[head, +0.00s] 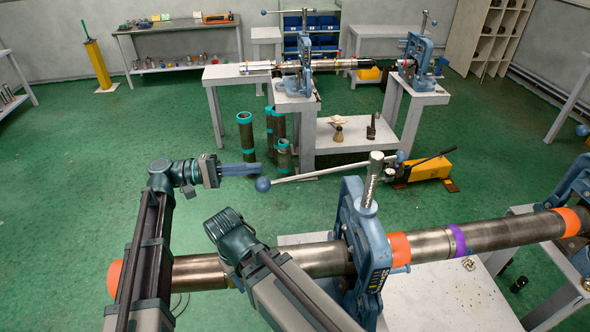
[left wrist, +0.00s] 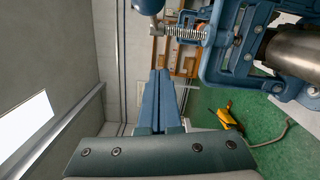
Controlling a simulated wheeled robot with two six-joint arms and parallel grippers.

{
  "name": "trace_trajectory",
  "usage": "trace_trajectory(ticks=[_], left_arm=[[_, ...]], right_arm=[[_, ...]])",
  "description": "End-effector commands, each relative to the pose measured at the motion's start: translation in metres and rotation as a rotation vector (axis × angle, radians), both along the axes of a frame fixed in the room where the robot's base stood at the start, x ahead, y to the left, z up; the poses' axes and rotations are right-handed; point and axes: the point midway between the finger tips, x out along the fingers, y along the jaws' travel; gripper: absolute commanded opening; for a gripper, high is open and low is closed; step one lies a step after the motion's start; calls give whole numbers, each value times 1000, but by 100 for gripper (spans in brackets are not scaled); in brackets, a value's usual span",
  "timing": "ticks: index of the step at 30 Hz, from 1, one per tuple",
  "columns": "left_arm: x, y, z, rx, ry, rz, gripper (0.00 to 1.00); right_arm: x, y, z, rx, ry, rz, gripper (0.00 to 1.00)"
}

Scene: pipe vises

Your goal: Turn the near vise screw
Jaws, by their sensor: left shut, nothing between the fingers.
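The near vise (head: 362,245) is a blue frame around a long metal pipe (head: 310,259). Its upright threaded screw (head: 372,182) carries a bar handle (head: 325,172) with a blue ball (head: 262,184) at its left end. My left gripper (head: 257,169) is shut and empty, its blue fingers pointing right, just above that ball in the picture; contact cannot be told. In the left wrist view, the shut fingers (left wrist: 160,76) point up the picture, with the threaded screw (left wrist: 184,32) and vise frame (left wrist: 236,45) beyond to the right. My right gripper is not in view.
A yellow pump (head: 430,169) stands on the green floor behind the near vise. The pipe has orange and purple bands. Upright pipes (head: 245,137) stand by the far bench.

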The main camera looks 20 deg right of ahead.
Motion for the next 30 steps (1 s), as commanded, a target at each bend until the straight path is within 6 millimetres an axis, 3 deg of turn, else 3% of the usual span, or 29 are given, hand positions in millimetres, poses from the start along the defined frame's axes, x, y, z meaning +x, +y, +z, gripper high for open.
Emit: trace_trajectory(ticks=[6,10,24,30], left_arm=[[1,-2,5,-19,5,-2,0],[-4,-13,5,-18,5,-4,0],[-35,-98,10,-17,4,-5,0],[-62,-91,16,-16,3,-2,0]], right_arm=[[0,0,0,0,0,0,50],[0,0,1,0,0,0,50],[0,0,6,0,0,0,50],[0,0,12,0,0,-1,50]])
